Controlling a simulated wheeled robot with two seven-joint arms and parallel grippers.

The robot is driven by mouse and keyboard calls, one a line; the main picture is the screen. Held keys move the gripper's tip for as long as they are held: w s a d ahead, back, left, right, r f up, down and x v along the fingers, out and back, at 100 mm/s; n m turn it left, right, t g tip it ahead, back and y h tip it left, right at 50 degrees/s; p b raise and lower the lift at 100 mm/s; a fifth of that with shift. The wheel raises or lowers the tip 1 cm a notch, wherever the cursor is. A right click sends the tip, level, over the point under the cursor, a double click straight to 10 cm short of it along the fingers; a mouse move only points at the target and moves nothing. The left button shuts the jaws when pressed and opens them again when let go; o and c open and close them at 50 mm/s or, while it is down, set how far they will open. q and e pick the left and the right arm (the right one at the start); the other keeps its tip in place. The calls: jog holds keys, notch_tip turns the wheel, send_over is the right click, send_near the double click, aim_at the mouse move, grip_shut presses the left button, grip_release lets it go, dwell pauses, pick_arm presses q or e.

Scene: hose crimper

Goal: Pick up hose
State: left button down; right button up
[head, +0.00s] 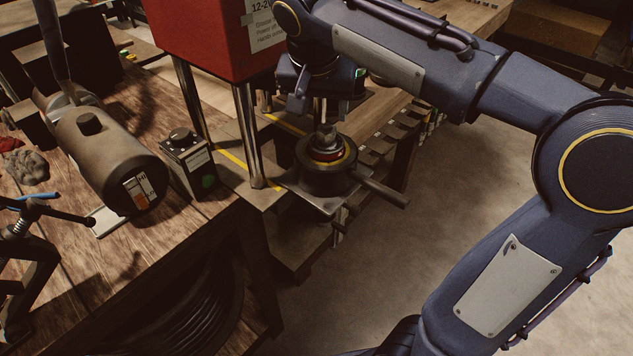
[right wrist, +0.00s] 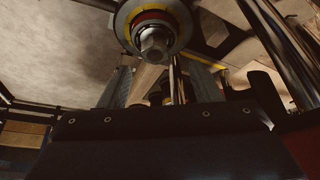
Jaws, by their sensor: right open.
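A metal hex fitting (head: 326,138) stands upright in the round crimper head (head: 327,178), with a red and yellow ring around its base. In the right wrist view the same hex fitting (right wrist: 154,44) shows at the top, in front of the ringed head. I cannot tell whether a hose is joined to it. My right gripper (head: 318,103) is just above the crimper head, partly hidden by its own wrist. In the right wrist view its two grey fingers (right wrist: 160,80) are apart, and I see nothing clasped between them. My left gripper is not in view.
A red machine housing (head: 205,35) on metal posts (head: 245,135) stands close beside my right wrist. A small control box (head: 187,160) and a dark cylinder (head: 110,160) sit on the wooden bench (head: 130,255). Coiled black hose (head: 200,305) lies under the bench. The floor at right is clear.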

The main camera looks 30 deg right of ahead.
aim_at(326, 129)
jog(key=x, duration=0.6)
jog(key=shift+s+d+f, duration=0.1)
jog(key=shift+d+f, duration=0.15)
jog(key=shift+d, duration=0.15)
jog(key=shift+r, duration=0.1)
jog(key=c, duration=1.2)
jog(key=shift+o, duration=0.2)
